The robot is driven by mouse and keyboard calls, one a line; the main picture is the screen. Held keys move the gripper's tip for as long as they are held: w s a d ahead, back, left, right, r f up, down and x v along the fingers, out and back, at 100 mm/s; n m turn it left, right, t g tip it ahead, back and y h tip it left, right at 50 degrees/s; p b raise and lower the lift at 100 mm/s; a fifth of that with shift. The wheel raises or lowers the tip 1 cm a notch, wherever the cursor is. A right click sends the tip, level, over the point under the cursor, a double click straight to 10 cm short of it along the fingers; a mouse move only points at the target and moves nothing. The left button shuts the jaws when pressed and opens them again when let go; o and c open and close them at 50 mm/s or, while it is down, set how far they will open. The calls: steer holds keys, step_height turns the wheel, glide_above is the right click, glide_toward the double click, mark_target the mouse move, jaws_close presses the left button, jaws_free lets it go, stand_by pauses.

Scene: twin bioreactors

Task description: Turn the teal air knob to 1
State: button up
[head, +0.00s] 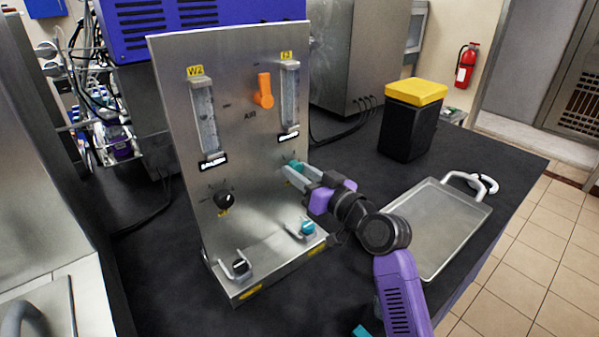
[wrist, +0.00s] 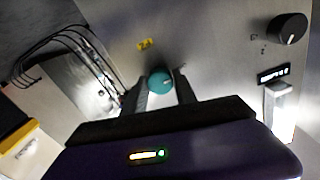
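A teal knob (head: 297,165) sits on the upright steel panel (head: 235,130), below the right flow meter; my fingers partly hide it in the head view. In the wrist view the teal knob (wrist: 160,82) shows a pale pointer line and lies between my fingertips. My gripper (head: 290,171) reaches in from the right, its pale fingers pointing at the panel. In the wrist view my gripper (wrist: 161,88) is open, with one finger on either side of the knob and narrow gaps. The dial marks around the knob are not legible.
A black knob (head: 223,200), an orange lever (head: 263,91) and two flow meters (head: 205,118) (head: 290,95) are on the panel. Another teal valve (head: 307,228) and a black valve (head: 239,267) stand on its foot. A metal tray (head: 437,222) and yellow-lidded bin (head: 407,130) stand right.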

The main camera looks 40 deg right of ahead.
jaws_close()
steer(key=shift+m, duration=0.4)
steer(key=m+p, duration=0.2)
steer(key=m, duration=0.3)
steer(key=shift+r+p, duration=0.15)
steer(key=shift+p, duration=0.25)
steer(key=m+p, duration=0.2)
steer(key=m, duration=0.4)
steer(key=shift+p, duration=0.4)
steer(key=o, duration=0.8)
jaws_free()
steer(key=shift+c, duration=0.2)
